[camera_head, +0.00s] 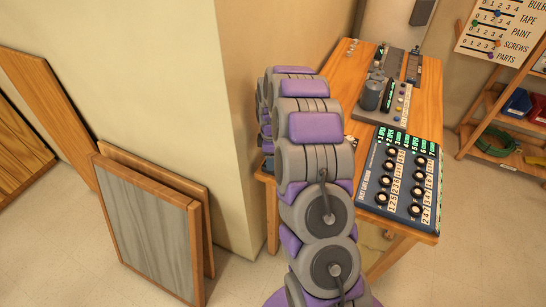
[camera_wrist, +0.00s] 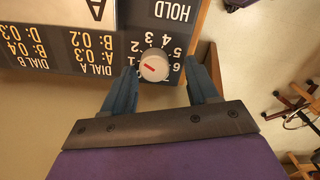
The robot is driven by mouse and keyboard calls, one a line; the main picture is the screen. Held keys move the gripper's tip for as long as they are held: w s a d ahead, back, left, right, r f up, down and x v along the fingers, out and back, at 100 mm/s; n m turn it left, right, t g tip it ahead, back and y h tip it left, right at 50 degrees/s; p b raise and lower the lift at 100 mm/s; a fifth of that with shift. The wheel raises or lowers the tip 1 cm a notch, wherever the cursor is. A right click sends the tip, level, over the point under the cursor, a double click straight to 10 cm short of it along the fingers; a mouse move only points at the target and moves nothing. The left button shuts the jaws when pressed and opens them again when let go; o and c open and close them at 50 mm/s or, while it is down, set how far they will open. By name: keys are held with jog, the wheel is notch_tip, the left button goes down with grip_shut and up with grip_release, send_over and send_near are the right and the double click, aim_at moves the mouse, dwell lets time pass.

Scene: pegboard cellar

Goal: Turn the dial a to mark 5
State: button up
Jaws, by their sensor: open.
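In the wrist view, a round pale grey knob (camera_wrist: 153,65) with a short red pointer line stands on a dark panel (camera_wrist: 60,55). White numbers ring the knob, and the pointer lies nearly level in the picture; which number it marks is unclear. The panel lettering reads DIAL A, DIAL B and HOLD, and a white plate (camera_wrist: 90,12) bears a large A. My gripper (camera_wrist: 158,78) is open, with one blue finger on each side of the knob. Gaps show between the fingers and the knob. In the head view my arm hides the gripper and this knob.
In the head view, a wooden table (camera_head: 428,75) carries a blue board (camera_head: 408,184) with several black knobs and a grey device (camera_head: 394,100). A wall corner stands left of my arm. Framed panels (camera_head: 150,235) lean at left; a shelf (camera_head: 510,95) stands at right.

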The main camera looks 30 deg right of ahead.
jog(key=shift+a, duration=0.1)
jog(key=shift+c, duration=0.7)
jog(key=shift+s+d+f, duration=0.1)
jog(key=shift+d, duration=0.95)
jog(key=c, duration=0.5)
jog(key=shift+c, duration=0.5)
jog(key=shift+a, duration=0.4)
jog(key=c, duration=0.3)
